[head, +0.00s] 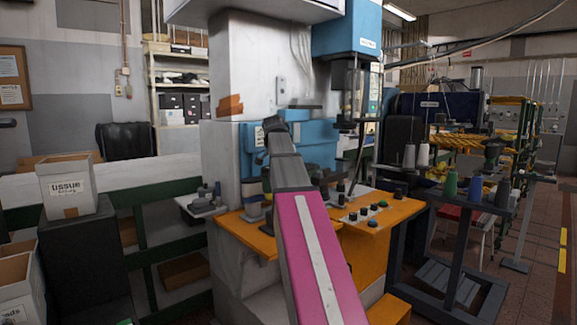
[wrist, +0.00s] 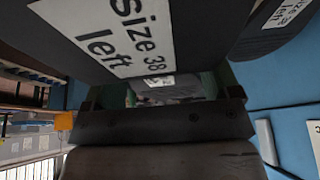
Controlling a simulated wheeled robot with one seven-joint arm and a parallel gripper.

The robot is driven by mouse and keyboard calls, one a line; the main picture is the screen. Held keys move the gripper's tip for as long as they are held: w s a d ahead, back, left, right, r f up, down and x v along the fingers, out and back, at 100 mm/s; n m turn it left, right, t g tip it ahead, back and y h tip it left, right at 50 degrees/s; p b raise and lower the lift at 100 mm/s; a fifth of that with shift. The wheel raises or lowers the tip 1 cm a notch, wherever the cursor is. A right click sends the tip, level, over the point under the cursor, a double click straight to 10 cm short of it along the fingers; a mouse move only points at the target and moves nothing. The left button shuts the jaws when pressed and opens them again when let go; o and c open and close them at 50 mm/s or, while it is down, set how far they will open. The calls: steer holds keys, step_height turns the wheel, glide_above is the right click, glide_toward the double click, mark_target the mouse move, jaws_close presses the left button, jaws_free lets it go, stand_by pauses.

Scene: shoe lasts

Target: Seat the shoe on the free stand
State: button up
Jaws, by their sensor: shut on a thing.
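A large dark shoe form with a white label reading "Size 38 left" (wrist: 85,50) fills the top of the wrist view, very close. My gripper (wrist: 165,98) is shut on it; the contact is mostly hidden. Beyond, between the jaws, a grey form with a small white label (wrist: 172,91) shows. A dark rounded form labelled "size 38 left" (wrist: 262,38) is at the upper right. In the head view, my gripper (head: 275,125) is up at the machine's blue front, small and mostly hidden. Grey forms on stands (head: 205,197) sit left of my arm. I cannot tell which stand is free.
The machine's orange shelf (head: 375,212) carries several buttons and knobs. The blue machine head (head: 347,35) hangs above right of my gripper. A rack of thread spools (head: 450,180) stands at right, with open floor beyond.

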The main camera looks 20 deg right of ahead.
steer(key=shift+f, duration=0.2)
steer(key=shift+f, duration=2.45)
steer(key=shift+f, duration=0.2)
steer(key=o, duration=1.3)
steer(key=v, duration=0.9)
steer(key=shift+r, duration=0.15)
steer(key=shift+v, duration=0.8)
steer(key=shift+s, duration=0.1)
